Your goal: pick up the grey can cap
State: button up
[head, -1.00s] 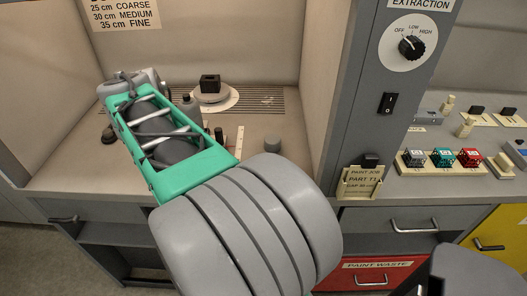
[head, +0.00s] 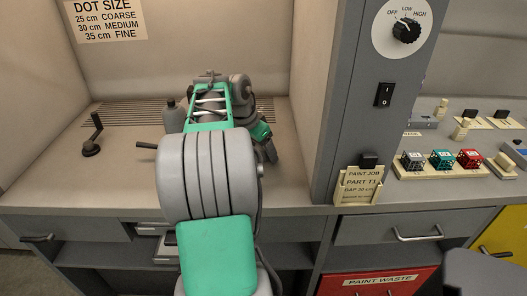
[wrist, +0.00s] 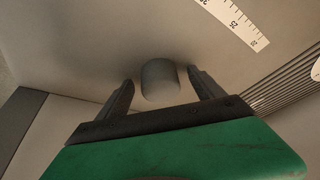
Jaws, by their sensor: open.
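The grey can cap (wrist: 160,84) is a small plain cylinder on the pale booth floor in the wrist view. My gripper (wrist: 161,77) is open, with one dark finger to the left of the cap and one to the right. Gaps show on both sides of the cap, and I cannot tell how far its base lies from the fingertips. In the head view my gripper (head: 269,152) points down at the right part of the booth floor. The cap is hidden there by my arm.
A grey spray can (head: 174,116) stands left of my arm, and a dark crank handle (head: 92,138) is farther left. A white ruler strip (wrist: 235,20) lies near the cap. The booth's right post (head: 345,100) rises to the right of my gripper.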

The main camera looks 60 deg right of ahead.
jog(key=c, duration=1.4)
jog(key=shift+r, duration=0.1)
